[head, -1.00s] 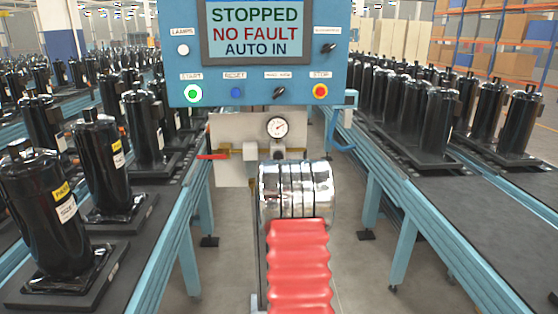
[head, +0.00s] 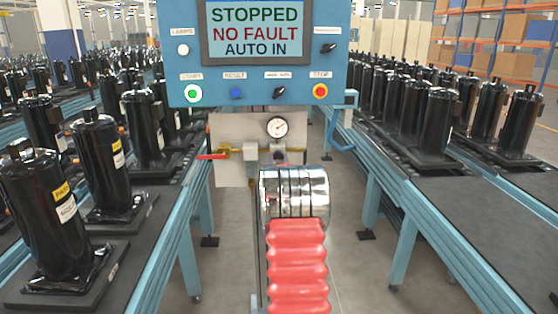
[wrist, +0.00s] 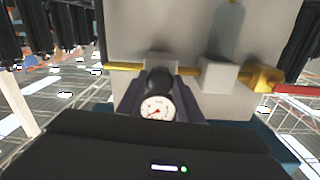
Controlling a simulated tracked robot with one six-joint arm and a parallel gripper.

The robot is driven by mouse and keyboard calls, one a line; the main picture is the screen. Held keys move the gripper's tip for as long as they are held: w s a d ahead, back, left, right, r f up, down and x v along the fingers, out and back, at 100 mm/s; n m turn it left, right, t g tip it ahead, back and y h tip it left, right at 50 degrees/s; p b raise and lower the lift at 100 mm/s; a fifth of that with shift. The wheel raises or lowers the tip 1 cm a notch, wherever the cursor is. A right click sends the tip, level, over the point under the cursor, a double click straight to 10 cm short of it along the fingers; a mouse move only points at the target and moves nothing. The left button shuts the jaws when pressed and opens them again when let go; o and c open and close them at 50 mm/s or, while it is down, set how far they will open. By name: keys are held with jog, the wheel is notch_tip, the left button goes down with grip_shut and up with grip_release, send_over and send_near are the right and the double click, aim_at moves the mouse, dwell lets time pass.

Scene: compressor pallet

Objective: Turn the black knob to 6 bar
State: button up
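The black knob (wrist: 158,79) shows in the wrist view, below the yellow pipe in that picture and just above the round white gauge (wrist: 157,108). My gripper (wrist: 160,86) has its two dark fingers apart, one on each side of the knob. I see gaps beside the knob and cannot tell whether a finger touches it. In the head view the gauge (head: 277,127) sits on the pale panel (head: 229,130) under the blue control box. The gauge's value is too small to read.
The blue control box (head: 180,65) has a screen reading STOPPED, NO FAULT, AUTO IN. A red lever (head: 211,157) is at the panel's left. Conveyors with black compressors (head: 99,160) run along both sides.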

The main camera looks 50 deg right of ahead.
jog(key=c, duration=0.5)
jog(key=shift+m, duration=0.5)
jog(key=o, duration=1.1)
jog(key=shift+c, duration=0.2)
jog(key=shift+a, duration=0.15)
jog(key=v, duration=1.3)
jog(key=shift+s+a, duration=0.2)
jog(key=shift+s, duration=0.05)
